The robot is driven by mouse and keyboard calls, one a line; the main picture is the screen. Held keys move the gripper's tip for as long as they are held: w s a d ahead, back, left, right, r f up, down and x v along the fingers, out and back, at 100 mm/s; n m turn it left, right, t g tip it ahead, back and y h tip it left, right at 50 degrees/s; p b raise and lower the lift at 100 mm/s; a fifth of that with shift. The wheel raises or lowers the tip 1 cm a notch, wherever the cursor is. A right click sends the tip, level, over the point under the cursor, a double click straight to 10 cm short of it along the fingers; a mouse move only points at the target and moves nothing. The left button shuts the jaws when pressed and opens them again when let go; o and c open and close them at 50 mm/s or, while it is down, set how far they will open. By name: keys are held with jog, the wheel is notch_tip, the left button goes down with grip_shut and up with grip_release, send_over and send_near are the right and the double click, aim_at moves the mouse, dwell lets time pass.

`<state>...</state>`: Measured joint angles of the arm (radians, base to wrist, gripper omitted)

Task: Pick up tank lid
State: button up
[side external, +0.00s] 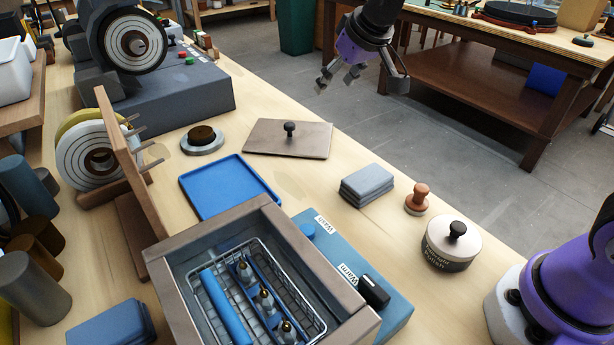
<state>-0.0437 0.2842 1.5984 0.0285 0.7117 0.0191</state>
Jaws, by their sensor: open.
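The tank lid (265,139) is a flat grey-brown plate with a black knob (290,127) in its middle. It lies flat on the wooden bench behind the blue tray. The tank (288,235) is an open box with a grey-brown rim at the front; a wire basket (312,318) with a blue bar and several metal fittings sits inside it. My gripper (358,82) is open and empty, up in the air to the right of and above the lid, with its fingers spread and pointing down. Nothing touches the lid's knob.
A blue tray (222,188) lies between lid and tank. A dark round knob on a metal disc (202,141) is left of the lid. Grey blocks (366,186), a wooden stamp (417,199) and a lidded pot (451,246) stand to the right. A grinder (190,95) stands behind.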

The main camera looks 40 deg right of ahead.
send_near(290, 125)
jog(key=x, duration=0.5)
jog(key=shift+s+f, duration=0.1)
jog(key=shift+f, duration=0.05)
jog(key=shift+x, duration=2.75)
grip_shut()
